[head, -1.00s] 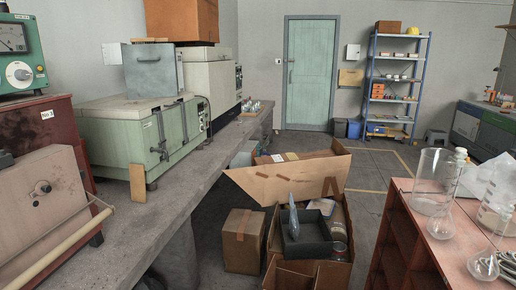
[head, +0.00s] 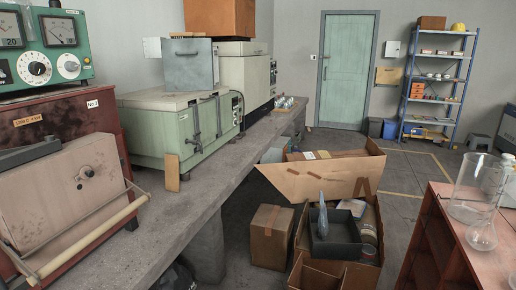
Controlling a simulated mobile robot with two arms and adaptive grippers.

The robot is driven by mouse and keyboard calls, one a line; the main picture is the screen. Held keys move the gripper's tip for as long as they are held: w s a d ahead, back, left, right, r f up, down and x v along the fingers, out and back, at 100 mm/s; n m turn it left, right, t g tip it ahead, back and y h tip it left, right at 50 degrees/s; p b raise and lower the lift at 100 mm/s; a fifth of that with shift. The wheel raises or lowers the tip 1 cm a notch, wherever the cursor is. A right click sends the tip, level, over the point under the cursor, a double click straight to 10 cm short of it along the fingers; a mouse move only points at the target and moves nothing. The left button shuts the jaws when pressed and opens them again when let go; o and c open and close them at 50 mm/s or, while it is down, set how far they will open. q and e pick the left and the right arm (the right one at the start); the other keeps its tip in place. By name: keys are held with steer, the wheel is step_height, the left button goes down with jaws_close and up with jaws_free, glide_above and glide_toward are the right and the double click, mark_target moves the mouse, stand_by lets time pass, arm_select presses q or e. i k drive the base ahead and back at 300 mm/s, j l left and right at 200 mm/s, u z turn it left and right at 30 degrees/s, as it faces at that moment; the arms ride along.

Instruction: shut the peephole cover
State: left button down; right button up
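At the left of the head view stands a dark red furnace-like box (head: 62,108) on the concrete bench. Its sloping beige front door (head: 60,200) carries a small dark round fitting (head: 87,171), which may be the peephole cover. I cannot tell whether it is open or shut. A long cream bar handle (head: 90,240) runs across in front of the door. A dark piece (head: 28,153) sits at the door's upper edge. Neither of my grippers is in view.
A green control box (head: 45,48) with dials stands on the red box. A green chest (head: 180,130) stands further along the bench (head: 165,240). Open cardboard boxes (head: 320,178) crowd the floor. A red shelf unit (head: 470,240) with glassware stands at right.

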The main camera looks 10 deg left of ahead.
mark_target(86, 172)
steer(key=u, duration=1.55)
